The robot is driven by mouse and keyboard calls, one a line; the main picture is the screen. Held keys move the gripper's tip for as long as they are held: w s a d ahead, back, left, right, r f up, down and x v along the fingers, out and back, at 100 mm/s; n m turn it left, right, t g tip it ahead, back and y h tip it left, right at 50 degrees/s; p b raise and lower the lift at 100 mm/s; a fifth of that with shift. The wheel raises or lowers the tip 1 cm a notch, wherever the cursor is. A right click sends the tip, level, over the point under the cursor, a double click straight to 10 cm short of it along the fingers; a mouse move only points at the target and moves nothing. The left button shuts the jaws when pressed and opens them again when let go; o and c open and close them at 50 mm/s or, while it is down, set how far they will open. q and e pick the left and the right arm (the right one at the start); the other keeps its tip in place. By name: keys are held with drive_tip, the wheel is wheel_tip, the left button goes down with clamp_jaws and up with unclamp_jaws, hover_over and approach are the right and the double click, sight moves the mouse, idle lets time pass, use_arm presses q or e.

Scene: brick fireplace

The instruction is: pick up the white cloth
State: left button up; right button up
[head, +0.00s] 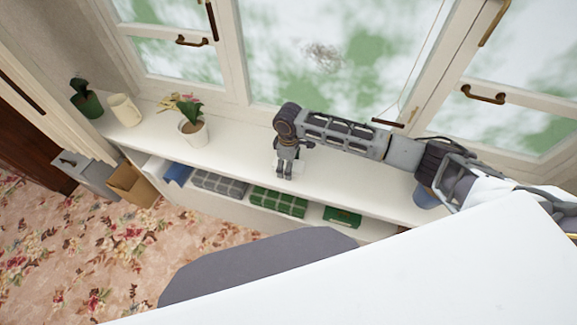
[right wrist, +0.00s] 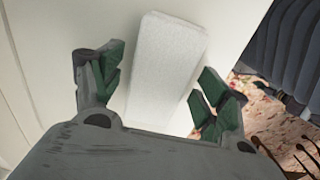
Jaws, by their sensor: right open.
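The white cloth (right wrist: 168,58) looks like a thick folded rectangle in the right wrist view, lying on the white windowsill shelf (head: 345,188). My right gripper (right wrist: 160,72) is open, with one finger towards each long side of the cloth; the near end of the cloth is hidden behind the gripper body. I cannot tell whether the fingers touch it. In the head view my right gripper (head: 286,173) points down at the shelf, and mostly hides the cloth, with a pale bit showing beside the fingers. My left gripper is not in view.
A potted plant (head: 193,131), a cream mug (head: 125,110) and a dark green pot (head: 89,105) stand left on the shelf. A blue-grey object (head: 427,197) is to the right, under my arm. Window handles (head: 191,41) jut out behind.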

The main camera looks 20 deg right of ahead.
drive_tip(key=c, duration=1.1)
drive_tip(key=shift+r, duration=0.1)
drive_tip(key=shift+r, duration=4.95)
